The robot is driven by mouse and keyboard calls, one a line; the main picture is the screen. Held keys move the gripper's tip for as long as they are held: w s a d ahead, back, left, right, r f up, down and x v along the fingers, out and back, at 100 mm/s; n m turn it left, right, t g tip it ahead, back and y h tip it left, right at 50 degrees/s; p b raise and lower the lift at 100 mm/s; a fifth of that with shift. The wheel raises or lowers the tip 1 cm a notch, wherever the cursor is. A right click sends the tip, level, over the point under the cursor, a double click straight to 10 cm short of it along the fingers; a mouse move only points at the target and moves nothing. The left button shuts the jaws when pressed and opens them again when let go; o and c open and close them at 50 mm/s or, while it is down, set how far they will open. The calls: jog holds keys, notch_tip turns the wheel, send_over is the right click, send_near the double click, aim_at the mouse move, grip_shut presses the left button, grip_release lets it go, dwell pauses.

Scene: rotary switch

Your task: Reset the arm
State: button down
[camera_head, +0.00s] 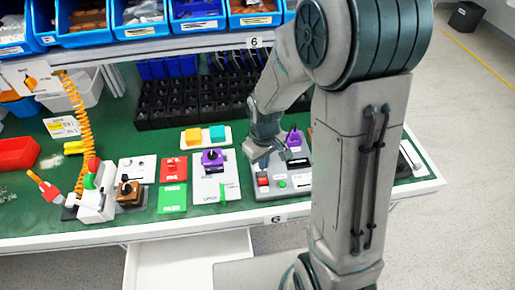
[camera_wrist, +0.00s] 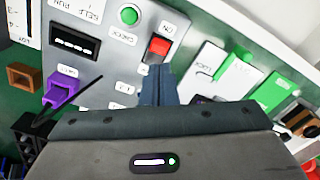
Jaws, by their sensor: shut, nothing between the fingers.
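My gripper (camera_head: 262,150) is over the grey control panel (camera_head: 297,180) on the green workbench in the head view. In the wrist view my gripper (camera_wrist: 158,70) is shut and empty, its fingertips close to the red rocker switch (camera_wrist: 157,48). I cannot tell whether they touch it. The panel also carries a green button (camera_wrist: 129,15), a black display (camera_wrist: 74,41) and small labels. A purple part (camera_wrist: 60,92) with a black lead sits at the panel's edge. Part of the panel is hidden by my gripper.
A white board with a purple rotary knob (camera_head: 212,157) lies left of the panel. Red and green cards (camera_head: 172,197), a small white stand (camera_head: 97,200) and a red tray (camera_head: 18,153) lie further left. Black bins (camera_head: 185,103) stand behind. An open white drawer (camera_head: 190,262) juts out below.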

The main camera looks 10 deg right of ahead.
jog(key=s+d+r+m+t, duration=0.1)
jog(key=s+d+r+m, duration=0.1)
jog(key=s+r, duration=0.4)
jog(key=s+d+r+m+t, duration=0.2)
jog(key=s+r, duration=0.4)
jog(key=r, duration=0.5)
jog(key=shift+s+d+r+m, duration=0.35)
jog(key=shift+d+m, duration=0.35)
jog(key=shift+m, duration=0.3)
jog(key=shift+w+a, duration=0.1)
jog(key=shift+a, duration=0.05)
